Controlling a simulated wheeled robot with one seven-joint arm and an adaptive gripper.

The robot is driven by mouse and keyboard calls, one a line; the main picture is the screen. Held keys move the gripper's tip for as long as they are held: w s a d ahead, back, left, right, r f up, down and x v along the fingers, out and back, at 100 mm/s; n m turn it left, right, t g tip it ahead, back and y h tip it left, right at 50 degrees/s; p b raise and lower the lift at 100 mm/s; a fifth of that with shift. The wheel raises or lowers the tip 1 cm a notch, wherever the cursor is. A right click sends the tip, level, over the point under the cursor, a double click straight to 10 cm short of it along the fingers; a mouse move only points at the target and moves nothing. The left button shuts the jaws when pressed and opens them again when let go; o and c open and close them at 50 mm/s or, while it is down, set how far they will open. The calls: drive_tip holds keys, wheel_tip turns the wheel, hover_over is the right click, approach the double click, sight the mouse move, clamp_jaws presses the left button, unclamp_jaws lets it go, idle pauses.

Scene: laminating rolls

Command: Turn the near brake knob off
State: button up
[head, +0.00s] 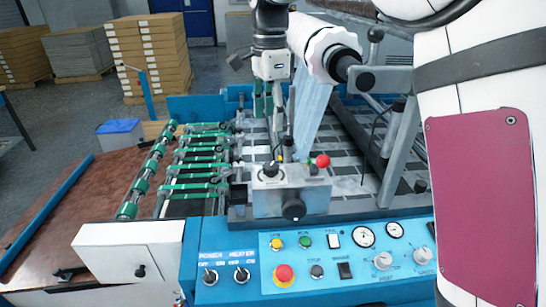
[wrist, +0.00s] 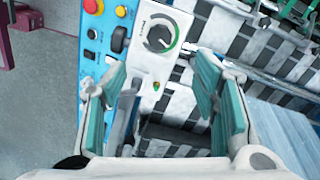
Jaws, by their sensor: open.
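A silver-white control box (head: 262,203) stands on the near edge of the machine bed. The brake knob (head: 270,168), a dark round dial, is on its top. In the wrist view this knob (wrist: 158,35) has a light pointer mark and a green arc on its right side. I cannot read its setting. My gripper (head: 276,118) hangs above the box, pointing down. The knob lies a little beyond the fingertips, untouched.
A red ball handle (head: 322,160) stands at the box's right, and a black knob (head: 293,209) is on its front. The blue control panel (head: 215,255) with a red button (head: 284,273) lies in front. Green-banded rollers (head: 195,165) are at left, a large roll (head: 322,45) behind.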

sight(271, 165)
wheel_tip(271, 165, down, 13)
drive_tip(key=p, duration=0.2)
drive_tip(key=shift+p, duration=0.35)
drive_tip(key=c, duration=1.2)
